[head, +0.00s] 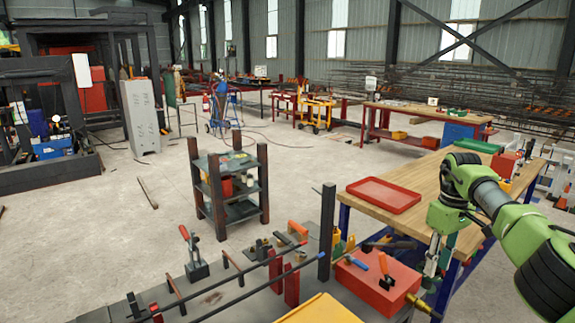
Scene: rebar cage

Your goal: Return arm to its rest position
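My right arm comes in from the right edge, green with grey joints, and bends down over the front bench. My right gripper (430,285) hangs at its lower end, just right of a red box (370,293). A small brass-coloured piece (423,306) shows at its tip; I cannot tell whether it is held, nor whether the fingers are open or shut. My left gripper is not in view. Two long dark bars (232,298) lie slanted across supports on the front bench.
The front bench (215,300) carries clamps and an upright dark post (327,232). A wooden workbench (428,190) with a red tray (384,195) stands close beside my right arm. A dark shelf rack (231,185) stands beyond the front bench. Open concrete floor lies to the left.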

